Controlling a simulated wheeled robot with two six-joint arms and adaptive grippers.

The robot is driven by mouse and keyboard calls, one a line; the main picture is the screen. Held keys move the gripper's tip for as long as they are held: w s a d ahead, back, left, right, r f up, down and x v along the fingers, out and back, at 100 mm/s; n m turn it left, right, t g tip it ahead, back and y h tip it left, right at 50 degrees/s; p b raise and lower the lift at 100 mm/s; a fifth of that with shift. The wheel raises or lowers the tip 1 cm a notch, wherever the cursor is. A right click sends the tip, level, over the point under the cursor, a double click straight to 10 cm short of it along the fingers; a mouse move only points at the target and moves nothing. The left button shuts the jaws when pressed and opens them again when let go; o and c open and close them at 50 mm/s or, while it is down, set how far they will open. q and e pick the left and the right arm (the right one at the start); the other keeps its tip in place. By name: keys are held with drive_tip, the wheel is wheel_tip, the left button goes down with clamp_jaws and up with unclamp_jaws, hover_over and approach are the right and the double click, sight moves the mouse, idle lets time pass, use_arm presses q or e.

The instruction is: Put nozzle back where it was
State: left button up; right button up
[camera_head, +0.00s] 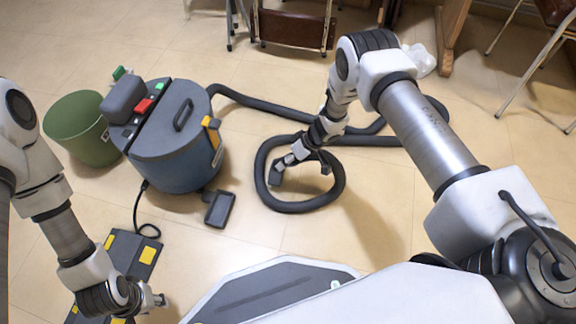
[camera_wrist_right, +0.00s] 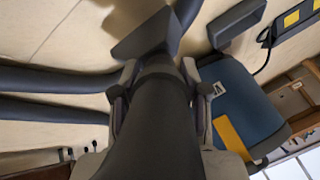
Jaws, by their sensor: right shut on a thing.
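A dark grey nozzle with a flared head (camera_wrist_right: 150,35) is in the right wrist view, its tube running between my right gripper's fingers (camera_wrist_right: 160,88). My right gripper (camera_head: 300,165) is shut on it, above the loop of the black hose (camera_head: 300,206) in the head view. The hose runs to the blue-grey vacuum cleaner (camera_head: 178,165), left of the gripper. A dark flat piece (camera_head: 219,208) sits at the vacuum's front side; it also shows in the right wrist view (camera_wrist_right: 238,22). My left gripper (camera_head: 147,298) is low at the left, away from the vacuum; its opening is unclear.
A green bin (camera_head: 82,130) stands left of the vacuum. A black power strip with yellow patches (camera_head: 135,252) lies on the floor near my left arm, with a cord to the vacuum. Chairs and a folding stool (camera_head: 292,28) stand at the back. Tiled floor (camera_head: 375,215) is clear right of the hose.

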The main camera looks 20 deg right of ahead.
drive_tip(key=w+f+b, duration=0.1)
drive_tip(key=w+d+f+b, duration=0.1)
drive_tip(key=w+f+b, duration=0.1)
drive_tip(key=f+b, duration=0.1)
drive_tip(key=shift+d, duration=0.3)
drive_tip(key=shift+r, duration=0.15)
drive_tip(key=shift+c, duration=0.3)
drive_tip(key=shift+f, duration=0.25)
drive_tip(key=o, duration=1.1)
use_arm(q)
wheel_tip(320, 180, down, 5)
drive_tip(key=shift+w+r, duration=0.1)
drive_tip(key=shift+w, duration=0.05)
use_arm(e)
drive_tip(key=shift+r, duration=0.1)
